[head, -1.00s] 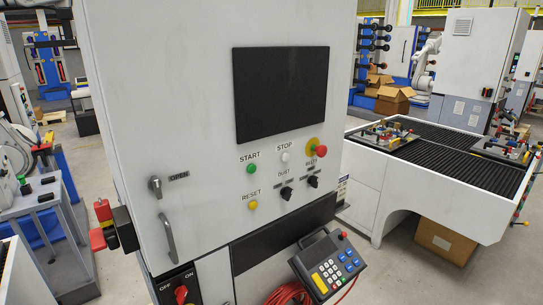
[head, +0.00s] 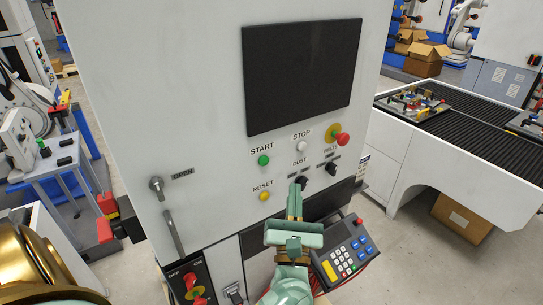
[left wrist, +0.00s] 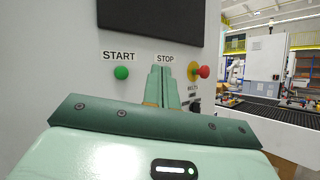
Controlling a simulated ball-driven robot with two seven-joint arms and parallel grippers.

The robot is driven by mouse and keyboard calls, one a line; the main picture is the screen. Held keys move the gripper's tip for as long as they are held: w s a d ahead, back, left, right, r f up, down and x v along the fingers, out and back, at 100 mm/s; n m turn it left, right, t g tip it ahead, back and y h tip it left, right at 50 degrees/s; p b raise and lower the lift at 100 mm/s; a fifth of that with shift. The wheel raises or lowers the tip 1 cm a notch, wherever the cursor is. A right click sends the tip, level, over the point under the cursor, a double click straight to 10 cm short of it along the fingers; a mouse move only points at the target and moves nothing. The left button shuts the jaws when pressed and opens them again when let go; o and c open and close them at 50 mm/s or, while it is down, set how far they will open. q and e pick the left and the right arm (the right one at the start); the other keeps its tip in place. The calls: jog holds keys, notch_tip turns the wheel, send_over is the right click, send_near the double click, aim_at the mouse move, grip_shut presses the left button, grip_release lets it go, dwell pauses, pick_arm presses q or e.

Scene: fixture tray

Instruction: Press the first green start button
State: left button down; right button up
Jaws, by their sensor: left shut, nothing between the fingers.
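The green start button (head: 263,160) is on the white machine panel under the word START, below the dark screen. It also shows in the left wrist view (left wrist: 121,73), up and left of the fingers. My left gripper (head: 295,188) is shut and empty, its fingers pointing up in front of the panel. In the head view its tips are below and right of the green button, overlapping the DUST knob area. In the left wrist view the fingers (left wrist: 164,72) cover the spot below STOP. Whether the tips touch the panel cannot be told. My right gripper is not in view.
Near the button are a white stop button (head: 297,151), a yellow reset button (head: 264,196), a red emergency knob (head: 342,138) and black knobs. A keypad pendant (head: 345,252) hangs below, close to my left arm. A door handle (head: 172,233) projects at the left.

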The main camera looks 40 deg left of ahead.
aim_at(264, 161)
pick_arm(q)
jog(key=shift+s, duration=0.1)
jog(key=shift+w+a, duration=0.6)
jog(key=shift+a, duration=0.75)
jog(key=shift+w+a, duration=0.55)
jog(key=shift+a, duration=0.85)
jog(key=shift+w+a, duration=0.6)
jog(key=shift+a, duration=0.75)
jog(key=shift+w+a, duration=0.15)
jog(key=shift+a, duration=0.2)
jog(key=shift+w+a, duration=0.15)
jog(key=shift+a, duration=0.3)
jog(key=shift+d, duration=0.15)
jog(key=shift+s+d, duration=0.35)
jog(key=shift+d, duration=0.3)
